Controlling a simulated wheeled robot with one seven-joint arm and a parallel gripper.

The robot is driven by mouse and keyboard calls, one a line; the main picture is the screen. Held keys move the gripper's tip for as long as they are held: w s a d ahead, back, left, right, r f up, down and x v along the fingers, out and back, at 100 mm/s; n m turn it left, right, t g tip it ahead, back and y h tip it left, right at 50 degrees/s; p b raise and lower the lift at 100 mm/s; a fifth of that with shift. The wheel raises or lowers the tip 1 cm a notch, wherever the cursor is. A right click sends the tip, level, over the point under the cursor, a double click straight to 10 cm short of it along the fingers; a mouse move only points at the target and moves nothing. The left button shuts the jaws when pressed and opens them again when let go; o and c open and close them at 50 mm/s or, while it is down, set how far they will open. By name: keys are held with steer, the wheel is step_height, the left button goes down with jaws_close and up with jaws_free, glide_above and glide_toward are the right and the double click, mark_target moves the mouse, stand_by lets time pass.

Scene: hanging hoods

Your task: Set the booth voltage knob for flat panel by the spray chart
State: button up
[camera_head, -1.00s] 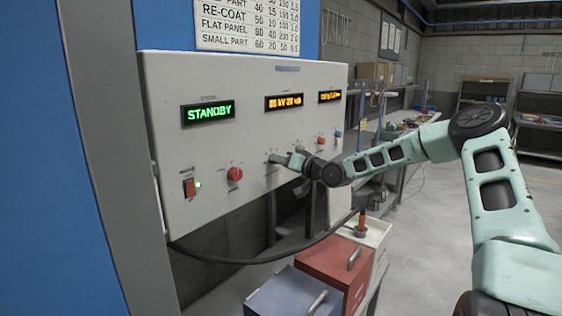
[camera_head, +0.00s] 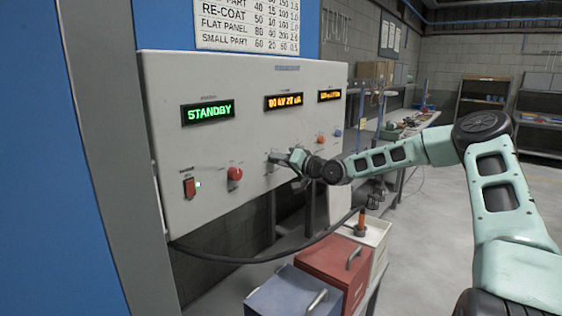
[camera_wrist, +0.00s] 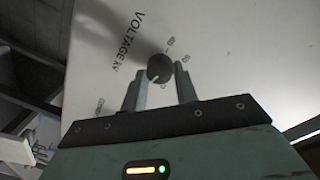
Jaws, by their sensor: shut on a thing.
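The grey control panel (camera_head: 225,145) hangs at the left in the head view. The dark round voltage knob (camera_wrist: 160,67), beside the label VOLTAGE kV (camera_wrist: 128,42), sits between my fingertips in the wrist view. My gripper (camera_head: 277,158) is shut on this knob, one finger on each side. Scale numbers (camera_wrist: 179,50) show beside it, too small to read surely. The spray chart (camera_head: 247,24) above has a FLAT PANEL row whose first number looks like 80.
The left display (camera_head: 208,111) reads STANDBY in green. Boxes (camera_head: 332,269) stand below.

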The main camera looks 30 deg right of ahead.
steer(key=o, duration=1)
steer(key=shift+c, duration=0.2)
steer(key=shift+s, duration=0.1)
steer(key=b+v, duration=0.4)
steer(key=v, duration=1.3)
steer(key=shift+d+r, duration=0.1)
steer(key=shift+d, duration=0.05)
